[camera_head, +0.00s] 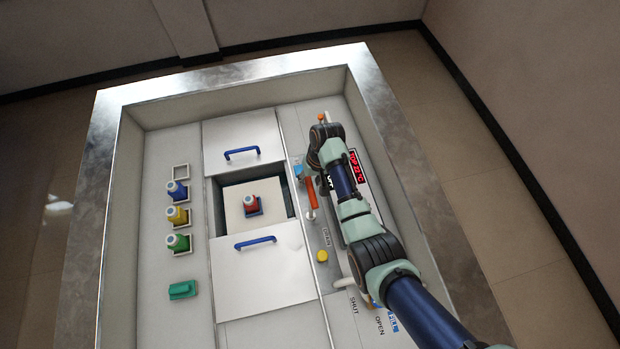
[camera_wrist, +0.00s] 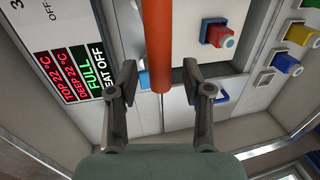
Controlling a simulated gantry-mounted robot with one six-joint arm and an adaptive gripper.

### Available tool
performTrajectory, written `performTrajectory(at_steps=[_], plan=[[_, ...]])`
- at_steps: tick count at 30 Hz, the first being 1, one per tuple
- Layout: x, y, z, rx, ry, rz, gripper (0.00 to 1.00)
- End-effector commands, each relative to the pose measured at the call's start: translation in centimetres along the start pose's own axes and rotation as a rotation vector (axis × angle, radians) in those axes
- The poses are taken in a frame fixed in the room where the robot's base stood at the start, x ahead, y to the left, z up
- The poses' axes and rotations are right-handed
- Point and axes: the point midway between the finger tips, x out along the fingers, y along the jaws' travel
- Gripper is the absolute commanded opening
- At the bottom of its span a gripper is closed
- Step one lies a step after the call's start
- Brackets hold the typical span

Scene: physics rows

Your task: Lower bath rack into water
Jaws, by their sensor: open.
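The bath rack (camera_head: 236,197) seems to be the pale square platform in the opening between two white lids. A red-topped bottle (camera_head: 250,203) stands on it in a small square holder; the bottle also shows in the wrist view (camera_wrist: 219,36). Dark gaps surround the platform; I cannot make out the water level. An orange bar-shaped handle (camera_head: 312,193) stands on the panel right of the opening. In the wrist view my gripper (camera_wrist: 159,74) is open, with a finger on each side of the orange handle (camera_wrist: 158,40) and gaps between. In the head view my arm hides the fingers.
The far lid (camera_head: 235,132) and near lid (camera_head: 262,278) have blue handles. Blue, yellow and green bottles (camera_head: 178,216) stand in holders at left, near an empty holder (camera_head: 180,171) and a green block (camera_head: 182,290). A display (camera_wrist: 77,75) reads 22 °C, FULL. A yellow knob (camera_head: 322,256) is on the panel.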

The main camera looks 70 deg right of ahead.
Motion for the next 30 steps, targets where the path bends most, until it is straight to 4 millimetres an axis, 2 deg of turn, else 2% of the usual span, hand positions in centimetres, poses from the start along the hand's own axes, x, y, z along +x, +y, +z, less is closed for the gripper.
performTrajectory(at_steps=[6, 8, 15, 25, 30], plan=[[0.1, 0.0, 0.0, -0.001, 0.001, 0.000, 0.50], [0.1, 0.0, 0.0, -0.001, 0.001, 0.000, 0.41], [0.1, 0.0, 0.0, -0.001, 0.001, 0.000, 0.01], [0.1, 0.0, 0.0, -0.001, 0.001, 0.000, 0.00], [1.4, 0.2, 0.0, 0.000, 0.001, 0.000, 0.00]])
